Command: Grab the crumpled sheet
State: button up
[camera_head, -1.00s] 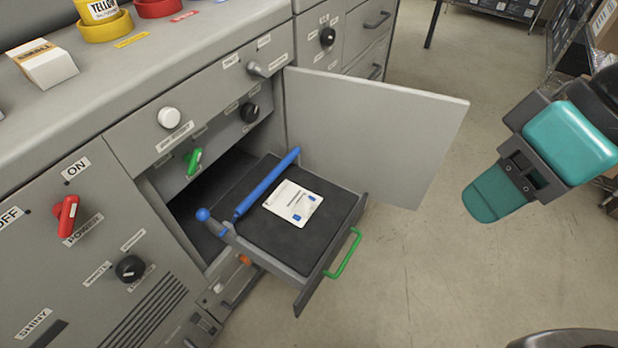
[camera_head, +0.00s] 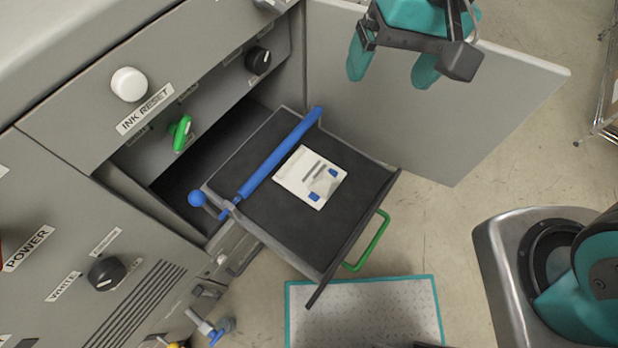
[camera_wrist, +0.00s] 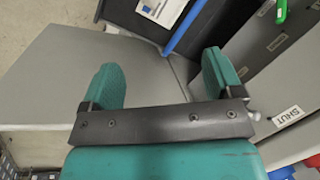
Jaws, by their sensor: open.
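The sheet (camera_head: 310,177) is a small white paper with grey lines and blue marks. It lies on the dark tray (camera_head: 285,228) of the pulled-out drawer, beside a blue roller bar (camera_head: 266,165). The sheet also shows at the top of the wrist view (camera_wrist: 162,10), partly cut off. My gripper (camera_head: 392,75) is open and empty, above and behind the tray, in front of the open door panel. Its two teal fingers (camera_wrist: 160,80) are wide apart in the wrist view, with the door panel behind them.
The open grey door (camera_head: 440,125) stands along the tray's far right side. A green handle (camera_head: 369,243) is on the drawer front. A blue ball knob (camera_head: 196,198) sticks out at the tray's left. A teal-edged mat (camera_head: 365,310) lies on the floor below.

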jog(key=w+a+f+m+h+b, duration=0.1)
jog(key=w+a+f+m+b, duration=0.15)
jog(key=f, duration=0.65)
jog(key=w+a+f+m+h+b, duration=0.1)
jog(key=w+a+f+m+b, duration=0.2)
jog(key=f, duration=0.6)
jog(key=m+b, duration=0.1)
send_over(326, 175)
jog(key=f, duration=1.1)
jog(key=shift+w+d+f, duration=0.15)
jog(key=shift+w+f, duration=0.05)
jog(key=shift+w, duration=0.15)
jog(key=shift+s+f+b, duration=0.2)
jog(key=shift+f+b, duration=0.1)
jog(key=shift+f, duration=1.15)
jog(key=shift+s+f+b, duration=0.15)
jog(key=shift+f+b, duration=0.1)
jog(key=shift+f, duration=1.2)
jog(key=c, duration=1.1)
